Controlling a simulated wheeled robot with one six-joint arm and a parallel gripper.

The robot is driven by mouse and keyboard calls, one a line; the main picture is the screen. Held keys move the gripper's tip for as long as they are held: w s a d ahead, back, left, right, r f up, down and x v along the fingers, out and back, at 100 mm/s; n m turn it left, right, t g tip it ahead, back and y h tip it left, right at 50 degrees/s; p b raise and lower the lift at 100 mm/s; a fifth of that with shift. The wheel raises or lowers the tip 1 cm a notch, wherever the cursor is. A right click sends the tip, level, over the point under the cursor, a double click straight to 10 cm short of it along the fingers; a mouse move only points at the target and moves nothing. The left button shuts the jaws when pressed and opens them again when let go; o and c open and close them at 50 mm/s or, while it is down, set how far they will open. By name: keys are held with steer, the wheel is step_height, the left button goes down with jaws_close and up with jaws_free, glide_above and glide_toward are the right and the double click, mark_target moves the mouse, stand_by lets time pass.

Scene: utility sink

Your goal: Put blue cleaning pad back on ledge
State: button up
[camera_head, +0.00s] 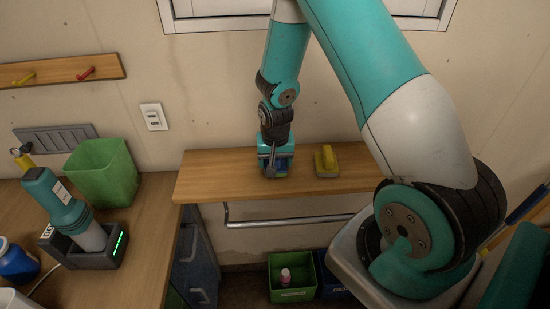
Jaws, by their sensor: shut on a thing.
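My gripper (271,160) points down over the left half of the wooden ledge (223,176). It is shut on the blue cleaning pad (281,171), which shows only in part between and beside the fingers. The pad is at the ledge surface or just above it; I cannot tell whether it touches. A yellow pad with a raised handle (327,163) sits on the ledge to the right of my gripper, apart from it.
A metal rail (285,219) runs below the ledge's front edge. A green bin (291,277) stands on the floor below. A counter on the left holds a green container (101,172) and a teal device on a charger (98,251). The ledge's left end is clear.

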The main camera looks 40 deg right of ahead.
steer(key=shift+f, duration=0.15)
steer(key=shift+f, duration=0.1)
steer(key=o, duration=1)
steer(key=shift+c, duration=0.2)
steer(key=r+b, duration=0.1)
steer(key=r, duration=0.3)
steer(key=s+r+b, duration=0.1)
steer(key=r, duration=0.2)
steer(key=a+r+b, duration=0.1)
steer(key=r, duration=0.3)
steer(key=shift+s+r, duration=0.25)
steer(key=shift+r, duration=0.1)
steer(key=s+a+r+n+y, duration=0.2)
steer(key=s+a+r+n, duration=0.4)
steer(key=s+a, duration=0.4)
steer(key=s+a+r+n+g+y, duration=0.1)
steer(key=s+a+r+n+y, duration=0.2)
steer(key=s+a+r+n, duration=0.4)
steer(key=s+a+n, duration=0.1)
steer(key=s+a, duration=0.2)
steer(key=a, duration=0.1)
steer(key=shift+s+a+r, duration=0.25)
steer(key=shift+s+r, duration=0.05)
steer(key=shift+s, duration=0.1)
